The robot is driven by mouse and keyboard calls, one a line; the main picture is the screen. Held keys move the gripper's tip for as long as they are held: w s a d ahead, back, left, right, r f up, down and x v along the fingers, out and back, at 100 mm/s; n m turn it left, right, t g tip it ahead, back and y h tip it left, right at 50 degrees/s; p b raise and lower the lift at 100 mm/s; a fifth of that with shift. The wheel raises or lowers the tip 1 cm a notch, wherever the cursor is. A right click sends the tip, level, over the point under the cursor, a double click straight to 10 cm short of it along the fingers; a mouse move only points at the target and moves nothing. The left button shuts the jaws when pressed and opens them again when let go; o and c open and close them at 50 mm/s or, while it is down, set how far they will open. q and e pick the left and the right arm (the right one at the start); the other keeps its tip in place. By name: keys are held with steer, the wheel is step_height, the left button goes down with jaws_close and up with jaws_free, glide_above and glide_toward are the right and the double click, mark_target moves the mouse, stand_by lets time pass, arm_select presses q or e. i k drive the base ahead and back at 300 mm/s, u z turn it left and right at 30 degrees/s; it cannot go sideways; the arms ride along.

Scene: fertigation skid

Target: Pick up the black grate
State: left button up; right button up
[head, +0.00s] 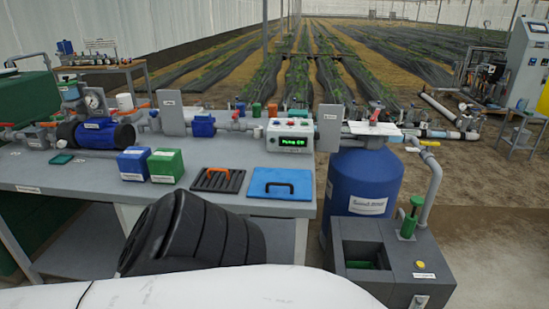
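The black grate (218,181) lies flat on the grey bench top, near its front edge. It is a dark slotted panel with an orange handle across its middle. Neither of my grippers shows in the head view. A black ribbed part and a white link, which look like mine, fill the lower foreground and hide part of the bench front.
Blue (133,164) and green (165,165) boxes stand left of the grate. Behind it are a control box (290,135) with a green display and a row of pipes and valves. A blue tank (364,182) and grey floor unit (390,258) stand right of the bench.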

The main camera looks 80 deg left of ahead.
mark_target(218, 175)
steer(key=u, duration=2.85)
steer(key=k, duration=0.45)
steer(key=u, duration=1.15)
steer(key=i, duration=1.9)
steer(key=z, duration=1.05)
steer(key=i, duration=0.2)
steer(key=z, duration=0.05)
